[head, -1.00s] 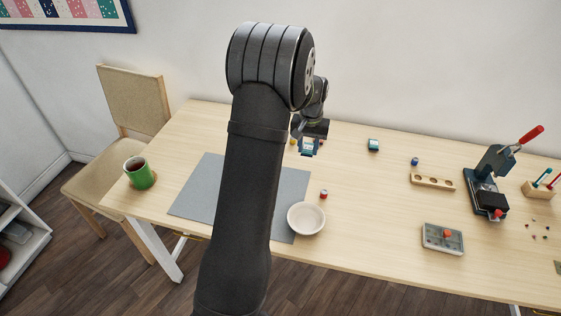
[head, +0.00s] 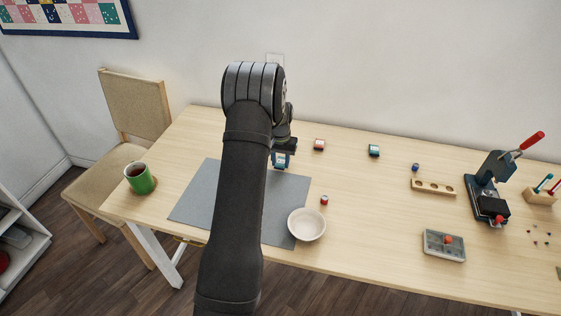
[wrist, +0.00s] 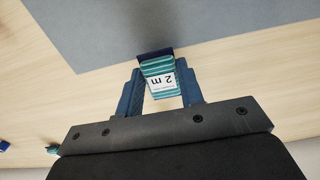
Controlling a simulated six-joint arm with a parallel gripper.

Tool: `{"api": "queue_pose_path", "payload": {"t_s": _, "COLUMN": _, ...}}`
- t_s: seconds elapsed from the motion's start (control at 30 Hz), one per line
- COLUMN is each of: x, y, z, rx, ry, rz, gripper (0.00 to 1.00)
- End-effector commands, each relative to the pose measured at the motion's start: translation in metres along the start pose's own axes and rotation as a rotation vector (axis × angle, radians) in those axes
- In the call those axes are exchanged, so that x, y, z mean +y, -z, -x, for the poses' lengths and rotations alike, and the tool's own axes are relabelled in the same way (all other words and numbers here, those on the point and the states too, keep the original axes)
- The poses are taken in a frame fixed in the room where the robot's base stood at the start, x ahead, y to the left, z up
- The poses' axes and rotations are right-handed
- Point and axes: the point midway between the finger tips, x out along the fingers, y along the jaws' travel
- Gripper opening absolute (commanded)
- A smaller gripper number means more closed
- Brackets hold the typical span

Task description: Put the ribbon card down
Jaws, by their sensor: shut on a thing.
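My gripper (head: 281,163) is shut on a ribbon card. In the wrist view, the ribbon card (wrist: 160,79) is wound with teal ribbon, has a dark blue end and a white label reading "2 m". It sits between the two blue fingers (wrist: 160,92). In the head view the gripper is just past the far right edge of the grey mat (head: 200,195), partly behind my arm. I cannot tell whether the card touches the table.
A ribbon card with red (head: 319,145) and a teal one (head: 374,150) stand toward the back. The mat's visible surface is clear.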

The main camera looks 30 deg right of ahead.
Motion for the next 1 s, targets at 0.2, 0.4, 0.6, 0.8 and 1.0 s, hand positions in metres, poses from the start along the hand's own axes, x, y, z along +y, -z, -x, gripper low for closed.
{"api": "queue_pose_path", "payload": {"t_s": 0.2, "x": 0.000, "y": 0.000, "z": -0.004, "rx": 0.001, "ry": 0.000, "rz": 0.000, "gripper": 0.13}}
{"api": "queue_pose_path", "payload": {"t_s": 0.4, "x": 0.000, "y": 0.000, "z": -0.008, "rx": 0.000, "ry": 0.000, "rz": 0.000, "gripper": 0.13}}
{"api": "queue_pose_path", "payload": {"t_s": 0.6, "x": 0.000, "y": 0.000, "z": -0.013, "rx": 0.001, "ry": 0.000, "rz": 0.000, "gripper": 0.13}}
{"api": "queue_pose_path", "payload": {"t_s": 0.8, "x": 0.000, "y": 0.000, "z": -0.013, "rx": 0.001, "ry": 0.000, "rz": 0.000, "gripper": 0.56}}
{"api": "queue_pose_path", "payload": {"t_s": 1.0, "x": 0.000, "y": 0.000, "z": -0.013, "rx": 0.001, "ry": 0.000, "rz": 0.000, "gripper": 0.56}}
